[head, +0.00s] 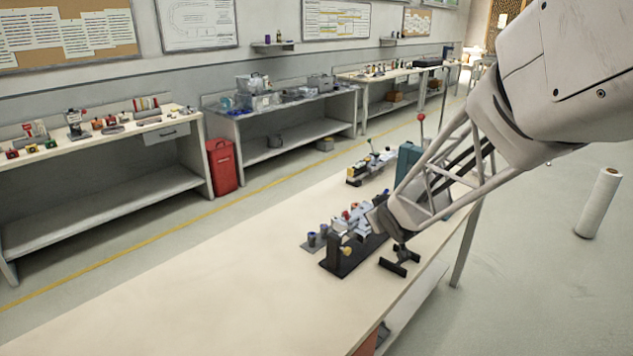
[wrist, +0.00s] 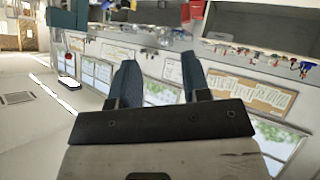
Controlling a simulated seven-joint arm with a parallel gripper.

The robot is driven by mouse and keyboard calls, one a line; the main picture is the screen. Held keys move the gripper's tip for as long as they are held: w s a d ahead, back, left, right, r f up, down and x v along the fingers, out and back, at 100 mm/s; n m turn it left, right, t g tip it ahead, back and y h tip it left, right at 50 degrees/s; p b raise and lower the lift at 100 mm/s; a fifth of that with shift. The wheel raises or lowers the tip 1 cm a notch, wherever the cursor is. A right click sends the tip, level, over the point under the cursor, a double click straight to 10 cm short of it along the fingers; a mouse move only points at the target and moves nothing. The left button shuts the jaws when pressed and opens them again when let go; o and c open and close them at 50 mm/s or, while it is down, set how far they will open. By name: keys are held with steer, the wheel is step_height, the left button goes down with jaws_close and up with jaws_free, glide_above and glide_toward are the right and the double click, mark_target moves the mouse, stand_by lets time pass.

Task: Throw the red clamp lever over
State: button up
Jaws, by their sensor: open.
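My gripper (head: 400,262) is low over the right edge of the near table, just right of a black fixture (head: 350,258) with a yellow knob. In the wrist view my gripper (wrist: 158,58) shows two dark fingers held apart with nothing between them. Small red-topped parts (head: 350,210) show among grey parts behind the black fixture. A thin upright lever with a red ball (head: 421,118) stands farther back by a teal box (head: 408,160). I cannot tell which of these is the red clamp lever. My arm hides part of the fixtures.
Another small fixture (head: 370,168) stands farther back on the near table (head: 210,290), whose front left is bare. A red bin (head: 222,166) stands by the back benches. A white roll (head: 598,203) stands on the floor at right.

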mark_target(348, 215)
steer(key=w+a+f+n+y, duration=0.1)
steer(key=w+f, duration=0.1)
steer(key=w+a+f+n+t+y, duration=0.1)
steer(key=w+f+y, duration=0.1)
steer(key=w, duration=0.1)
steer(key=w+a+f+n+y, duration=0.1)
steer(key=w+a+f, duration=0.1)
steer(key=w, duration=0.1)
steer(key=shift+w+f+y, duration=0.15)
steer(key=shift+f+y, duration=0.15)
steer(key=shift+f, duration=0.05)
steer(key=shift+w+a, duration=0.1)
steer(key=shift+w, duration=0.05)
steer(key=shift+x, duration=3.75)
steer(key=shift+c, duration=0.3)
jaws_close()
